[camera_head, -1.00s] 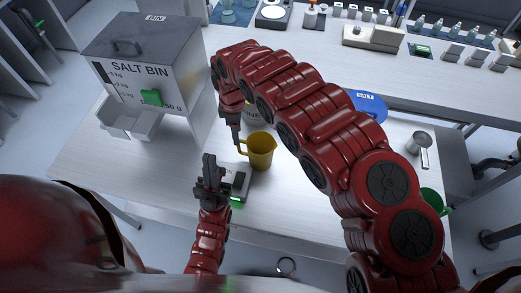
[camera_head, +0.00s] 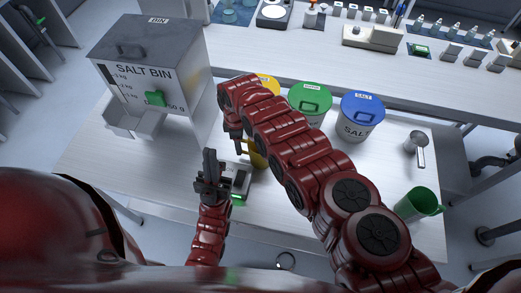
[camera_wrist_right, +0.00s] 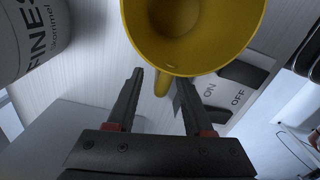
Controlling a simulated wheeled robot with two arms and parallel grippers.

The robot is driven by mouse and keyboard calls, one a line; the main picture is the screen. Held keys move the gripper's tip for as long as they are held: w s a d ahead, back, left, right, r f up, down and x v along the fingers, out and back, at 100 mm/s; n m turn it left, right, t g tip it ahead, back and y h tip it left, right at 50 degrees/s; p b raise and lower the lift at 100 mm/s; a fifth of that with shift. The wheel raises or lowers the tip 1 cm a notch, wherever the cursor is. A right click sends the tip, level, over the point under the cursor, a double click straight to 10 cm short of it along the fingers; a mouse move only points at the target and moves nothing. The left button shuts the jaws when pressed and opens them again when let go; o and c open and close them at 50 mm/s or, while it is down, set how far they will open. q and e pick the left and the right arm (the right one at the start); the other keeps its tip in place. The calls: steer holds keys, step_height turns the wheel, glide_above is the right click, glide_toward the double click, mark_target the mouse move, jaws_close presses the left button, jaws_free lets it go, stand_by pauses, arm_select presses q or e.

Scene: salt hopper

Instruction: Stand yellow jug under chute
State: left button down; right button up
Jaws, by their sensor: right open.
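The yellow jug (camera_head: 258,158) stands on the white table, mostly hidden behind my right arm in the head view. In the right wrist view the jug (camera_wrist_right: 190,35) shows its open mouth, and its handle (camera_wrist_right: 161,84) lies between the fingertips of my right gripper (camera_wrist_right: 159,80). The right gripper (camera_head: 239,146) is open at the handle side. My left gripper (camera_head: 210,165) points up beside a small scale-like device (camera_head: 238,180); its jaw opening is unclear. The salt bin (camera_head: 150,75) stands at the left, with its chute (camera_head: 133,122) low at the front.
A yellow-lidded tub (camera_head: 268,84), a green-lidded tub (camera_head: 310,98) and a blue-lidded tub (camera_head: 360,115) stand behind my right arm. A green jug (camera_head: 419,204) and a metal scoop (camera_head: 418,148) are at the right. The table's left front (camera_head: 120,175) is clear.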

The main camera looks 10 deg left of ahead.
jaws_close()
stand_by(1.4)
